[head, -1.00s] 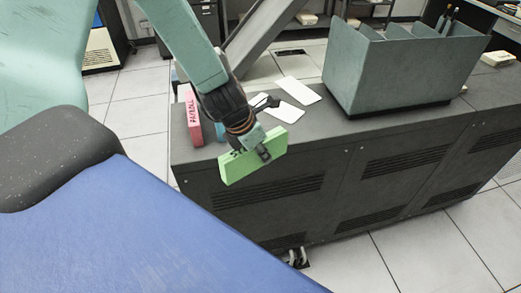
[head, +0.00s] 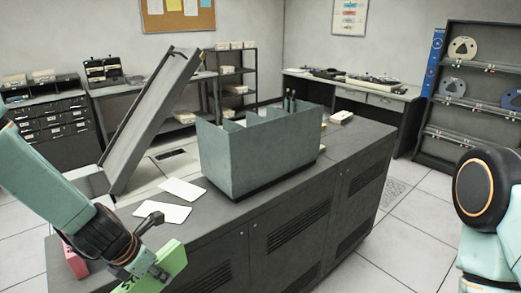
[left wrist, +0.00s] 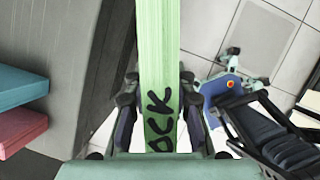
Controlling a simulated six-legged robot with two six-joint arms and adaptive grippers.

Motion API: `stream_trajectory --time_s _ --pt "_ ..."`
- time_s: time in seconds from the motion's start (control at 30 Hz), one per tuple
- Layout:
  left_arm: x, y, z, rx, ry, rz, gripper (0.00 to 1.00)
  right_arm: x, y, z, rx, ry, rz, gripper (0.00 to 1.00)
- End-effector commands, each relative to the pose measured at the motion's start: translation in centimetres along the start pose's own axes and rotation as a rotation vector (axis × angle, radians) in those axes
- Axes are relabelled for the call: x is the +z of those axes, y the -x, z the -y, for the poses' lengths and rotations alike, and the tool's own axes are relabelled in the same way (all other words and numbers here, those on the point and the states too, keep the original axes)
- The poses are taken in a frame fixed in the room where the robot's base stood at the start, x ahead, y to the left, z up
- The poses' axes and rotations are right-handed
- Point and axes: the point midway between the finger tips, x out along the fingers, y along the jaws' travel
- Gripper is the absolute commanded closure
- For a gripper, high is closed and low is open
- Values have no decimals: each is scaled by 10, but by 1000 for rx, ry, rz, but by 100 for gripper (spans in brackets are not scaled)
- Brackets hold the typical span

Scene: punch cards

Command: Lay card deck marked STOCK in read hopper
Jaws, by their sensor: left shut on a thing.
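My left gripper (head: 155,272) is shut on a green card deck (head: 174,262) at the near left of the dark cabinet. In the left wrist view the deck (left wrist: 157,60) stands edge-on between the fingers (left wrist: 158,100), with the black letters "OCK" showing. A sloping grey metal tray (head: 150,120) rises from the cabinet's left part, beyond the gripper; I cannot tell whether it is the read hopper. A grey-green box with compartments (head: 245,160) sits on the cabinet top. My right arm shows at the right edge, its gripper out of view.
A teal deck (left wrist: 20,72) is beside the pink one in the wrist view. Two white cards (head: 163,211) lie between gripper and box. Floor right of the cabinet is clear.

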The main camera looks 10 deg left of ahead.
Motion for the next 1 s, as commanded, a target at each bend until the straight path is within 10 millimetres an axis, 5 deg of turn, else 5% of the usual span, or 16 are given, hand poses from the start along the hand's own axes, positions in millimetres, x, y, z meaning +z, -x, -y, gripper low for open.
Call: stream_trajectory --time_s 0.47,1.0 --pt "-6 -63 55 -347 -843 -4 100 0 -77 0 0 0 0 60" --pt "-48 -114 113 -810 -1949 -8 100 0 -163 -1 0 1 0 60"
